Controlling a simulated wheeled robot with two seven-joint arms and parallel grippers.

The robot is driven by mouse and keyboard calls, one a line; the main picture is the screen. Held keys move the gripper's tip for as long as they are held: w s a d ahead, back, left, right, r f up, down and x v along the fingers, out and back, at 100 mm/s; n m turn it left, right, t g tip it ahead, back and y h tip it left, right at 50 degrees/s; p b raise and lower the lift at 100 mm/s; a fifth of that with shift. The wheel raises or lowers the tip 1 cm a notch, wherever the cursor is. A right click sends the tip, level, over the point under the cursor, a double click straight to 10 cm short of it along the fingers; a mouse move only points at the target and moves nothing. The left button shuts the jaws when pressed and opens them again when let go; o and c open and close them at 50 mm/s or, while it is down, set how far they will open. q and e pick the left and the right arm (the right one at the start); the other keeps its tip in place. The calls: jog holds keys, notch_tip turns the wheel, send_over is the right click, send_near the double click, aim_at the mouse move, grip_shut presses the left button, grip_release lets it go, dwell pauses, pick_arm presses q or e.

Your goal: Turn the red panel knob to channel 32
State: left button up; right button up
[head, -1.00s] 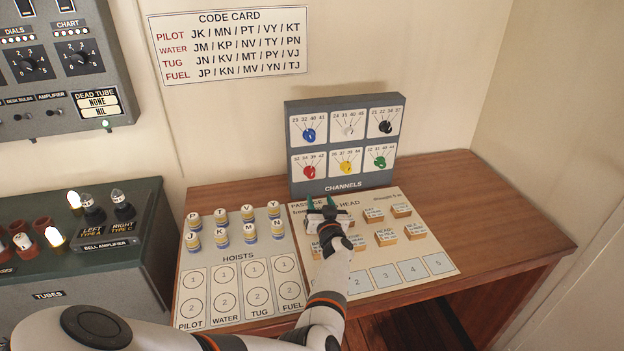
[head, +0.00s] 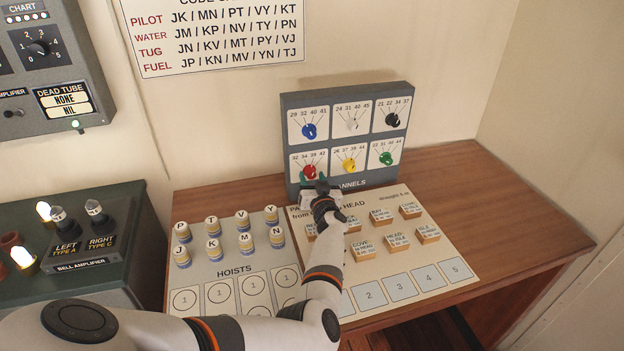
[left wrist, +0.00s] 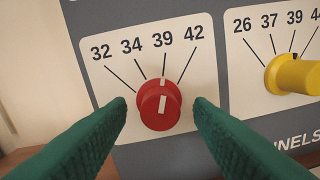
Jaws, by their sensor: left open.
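The red knob (head: 309,172) is at the lower left of the grey channels panel (head: 349,186). In the left wrist view the red knob (left wrist: 159,105) has dial numbers 32, 34, 39 and 42 above it. Its white mark points up at 39. My left gripper (head: 314,183) is in front of the panel at this knob. In the left wrist view its green fingers (left wrist: 160,110) are open, one on each side of the knob, with visible gaps. My right gripper is not in view.
The yellow knob (left wrist: 295,75) is close to the right finger. Blue (head: 309,131), white (head: 352,125), black (head: 393,120) and green (head: 386,158) knobs share the panel. Lettered pegs and wooden blocks stand on the desk below. The desk's right side (head: 500,205) is clear.

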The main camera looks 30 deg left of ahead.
pick_arm(q)
jog(key=c, duration=1)
jog(key=shift+s, duration=0.1)
jog(key=shift+n, duration=0.3)
jog(key=shift+f+n+b, duration=0.1)
jog(key=shift+n+b, duration=0.3)
jog(key=shift+n, duration=0.6)
jog(key=n+b, duration=0.1)
jog(key=n, duration=0.3)
jog(key=shift+n, duration=0.3)
jog(key=n+b, duration=0.2)
jog(key=n, duration=0.2)
jog(key=shift+n, duration=0.3)
jog(key=shift+d+n+y+b, duration=0.1)
jog(key=shift+n+y+b, duration=0.2)
jog(key=shift+n+b, duration=1.35)
jog(key=shift+n+p, duration=0.55)
jog(key=shift+n, duration=0.2)
